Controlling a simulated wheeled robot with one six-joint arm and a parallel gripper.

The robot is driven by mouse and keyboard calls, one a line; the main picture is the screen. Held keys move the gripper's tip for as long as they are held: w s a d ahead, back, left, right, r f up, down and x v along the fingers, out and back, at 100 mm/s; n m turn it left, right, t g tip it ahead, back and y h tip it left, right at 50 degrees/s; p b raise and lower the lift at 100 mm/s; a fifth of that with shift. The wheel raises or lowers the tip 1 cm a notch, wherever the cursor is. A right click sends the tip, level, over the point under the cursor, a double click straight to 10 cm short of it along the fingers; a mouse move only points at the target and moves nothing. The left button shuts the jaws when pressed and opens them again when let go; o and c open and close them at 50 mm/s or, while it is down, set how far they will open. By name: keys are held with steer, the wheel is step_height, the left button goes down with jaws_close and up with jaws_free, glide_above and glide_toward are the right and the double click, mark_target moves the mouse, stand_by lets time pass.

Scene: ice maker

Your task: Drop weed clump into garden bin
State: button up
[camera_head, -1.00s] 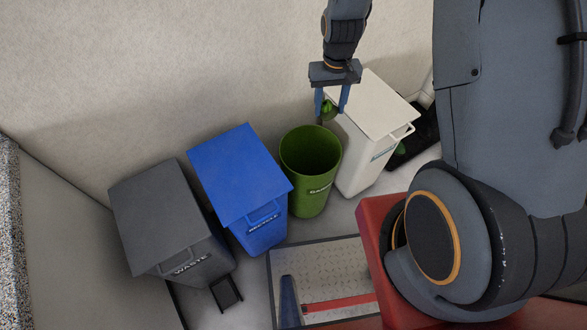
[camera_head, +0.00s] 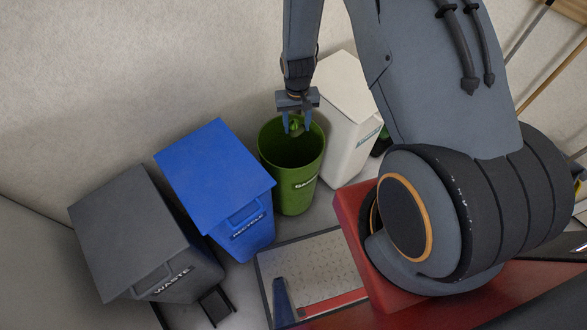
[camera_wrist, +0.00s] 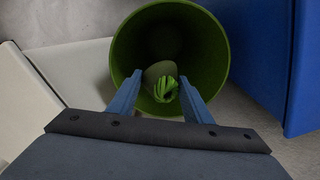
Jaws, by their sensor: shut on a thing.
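The weed clump (camera_wrist: 164,88) is a green leafy bunch with a dull rounded base. My gripper (camera_head: 296,127) is shut on it, with a blue finger on each side. The clump also shows between the fingers in the head view (camera_head: 297,128). The garden bin (camera_head: 304,184) is a green, open-topped round bin with a white label on its front. In the head view my gripper and the clump appear over its opening. In the wrist view the bin's rim (camera_wrist: 120,57) surrounds the clump, and the inside is dark. The exact height over the rim is hard to tell.
A white lidded bin (camera_head: 345,140) stands close at the right of the garden bin. A blue recycle bin (camera_head: 215,180) stands at its left, then a grey waste bin (camera_head: 140,225). A wall (camera_head: 130,70) rises behind. A metal plate (camera_head: 310,268) lies in front.

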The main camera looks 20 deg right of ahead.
steer(key=shift+f+b, duration=1.55)
steer(key=shift+f, duration=1.05)
steer(key=o, duration=1.1)
steer(key=shift+r, duration=3.95)
